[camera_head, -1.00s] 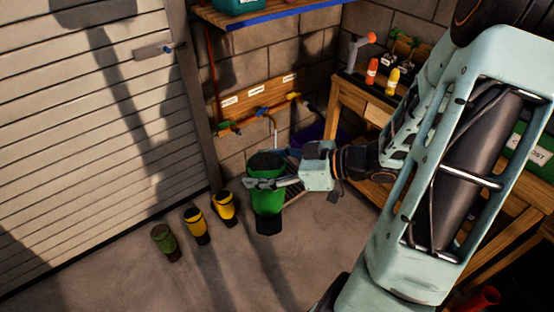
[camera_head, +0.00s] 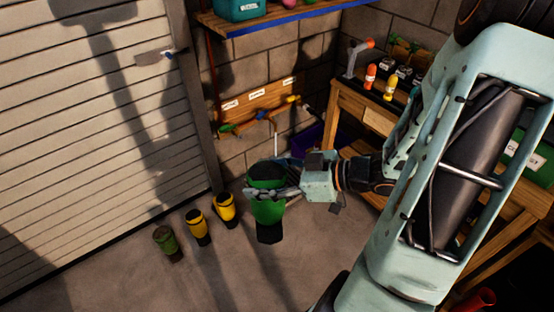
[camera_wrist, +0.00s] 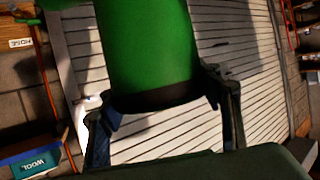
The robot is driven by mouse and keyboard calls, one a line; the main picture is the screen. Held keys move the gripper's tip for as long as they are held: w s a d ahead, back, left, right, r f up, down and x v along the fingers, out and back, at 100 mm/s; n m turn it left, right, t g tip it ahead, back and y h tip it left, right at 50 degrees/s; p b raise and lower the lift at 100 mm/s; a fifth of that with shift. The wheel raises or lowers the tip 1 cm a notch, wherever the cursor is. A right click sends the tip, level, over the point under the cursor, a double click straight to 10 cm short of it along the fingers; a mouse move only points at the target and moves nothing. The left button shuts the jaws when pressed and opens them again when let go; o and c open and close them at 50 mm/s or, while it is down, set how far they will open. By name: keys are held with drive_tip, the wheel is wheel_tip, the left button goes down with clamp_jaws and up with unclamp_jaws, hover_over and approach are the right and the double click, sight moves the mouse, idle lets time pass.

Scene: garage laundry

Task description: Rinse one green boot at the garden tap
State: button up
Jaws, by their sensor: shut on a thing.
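A bright green boot (camera_head: 268,211) hangs upright in my gripper (camera_head: 268,191), clear of the floor. My gripper is shut around its upper shaft. In the wrist view the green boot (camera_wrist: 148,45) fills the top middle, between the two dark fingers of my gripper (camera_wrist: 165,105). Several small garden taps sit on a wooden board (camera_head: 258,104) on the block wall behind the boot. The middle tap (camera_head: 262,113) has a pale vertical streak below it; I cannot tell whether it is water or pipe. The boot is apart from the taps in the picture.
A darker green boot (camera_head: 168,243) and two yellow boots (camera_head: 197,227) (camera_head: 225,208) stand on the floor by the shutter door (camera_head: 90,130). A purple tub (camera_head: 308,140) is partly hidden behind my arm. A wooden workbench (camera_head: 365,116) stands right. Floor in front is clear.

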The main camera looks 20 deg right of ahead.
sight(256, 180)
drive_tip(key=shift+s+r+p, duration=0.35)
drive_tip(key=shift+r, duration=0.2)
drive_tip(key=shift+s+r+p, duration=0.1)
drive_tip(key=shift+r+p, duration=0.15)
drive_tip(key=shift+p, duration=0.95)
drive_tip(key=shift+s+r+p, duration=0.15)
drive_tip(key=shift+p, duration=0.65)
drive_tip(key=shift+s+p, duration=0.15)
drive_tip(key=shift+p, duration=0.6)
drive_tip(key=shift+s+a+r+p, duration=0.15)
drive_tip(key=shift+s+r+p, duration=0.05)
drive_tip(key=shift+p, duration=0.6)
drive_tip(key=shift+s+p, duration=0.1)
drive_tip(key=shift+p, duration=0.2)
drive_tip(key=shift+s+a+f, duration=0.1)
